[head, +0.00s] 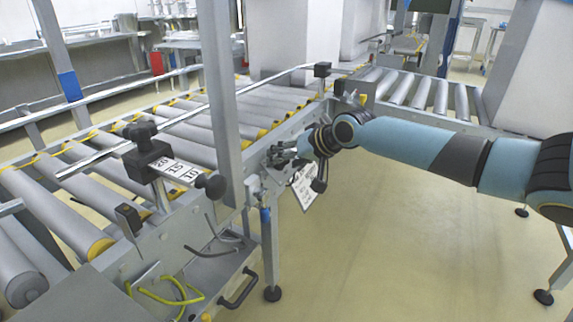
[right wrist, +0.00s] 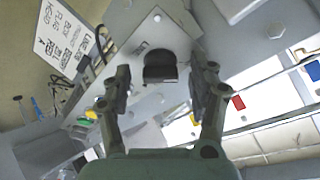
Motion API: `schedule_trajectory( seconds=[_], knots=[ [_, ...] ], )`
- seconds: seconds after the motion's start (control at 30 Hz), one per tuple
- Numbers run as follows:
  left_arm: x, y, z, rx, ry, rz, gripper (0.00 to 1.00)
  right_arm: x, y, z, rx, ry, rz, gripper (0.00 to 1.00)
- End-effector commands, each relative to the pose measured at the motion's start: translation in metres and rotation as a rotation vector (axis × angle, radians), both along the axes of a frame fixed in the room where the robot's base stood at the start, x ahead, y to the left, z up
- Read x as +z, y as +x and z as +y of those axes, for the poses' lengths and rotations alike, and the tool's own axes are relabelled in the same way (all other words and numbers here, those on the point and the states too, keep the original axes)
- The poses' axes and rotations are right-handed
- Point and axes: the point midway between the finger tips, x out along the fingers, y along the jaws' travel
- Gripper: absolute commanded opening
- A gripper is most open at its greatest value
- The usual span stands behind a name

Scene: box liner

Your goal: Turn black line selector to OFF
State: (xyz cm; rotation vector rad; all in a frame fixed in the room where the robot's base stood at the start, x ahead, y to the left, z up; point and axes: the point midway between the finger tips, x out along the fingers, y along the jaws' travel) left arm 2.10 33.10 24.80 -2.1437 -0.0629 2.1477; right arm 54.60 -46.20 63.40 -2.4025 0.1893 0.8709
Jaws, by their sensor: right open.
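The black line selector (right wrist: 160,68) is a small dark knob on a light grey plate in the right wrist view. My right gripper (right wrist: 160,84) is open, with one finger on either side of the selector and a gap to each. I cannot tell whether the fingertips reach past the knob's face. In the head view my right gripper (head: 280,153) is at the side of the conveyor frame, and it hides the selector there. The selector's setting cannot be read. My left gripper is not in view.
A white printed sign (head: 305,187) hangs by the right gripper; it also shows in the right wrist view (right wrist: 63,42). A roller conveyor (head: 190,133) runs behind. A grey upright post (head: 219,90) stands left of the gripper. The floor (head: 390,240) at the front right is clear.

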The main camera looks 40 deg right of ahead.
Motion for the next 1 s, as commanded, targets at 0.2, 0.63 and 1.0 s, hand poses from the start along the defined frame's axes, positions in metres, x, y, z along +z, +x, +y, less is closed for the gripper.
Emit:
schedule_trajectory(
  seconds=[0.2,0.63,1.0],
  knots=[
    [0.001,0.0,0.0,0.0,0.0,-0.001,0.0,0.001,0.0,0.0,0.0,0.0,0.0,0.58],
    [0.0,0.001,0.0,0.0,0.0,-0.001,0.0,0.0,0.0,0.0,0.0,0.0,0.0,0.05],
    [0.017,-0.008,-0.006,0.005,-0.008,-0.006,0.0,0.007,0.001,0.001,-0.06,0.052,0.012,0.05]
  ],
)
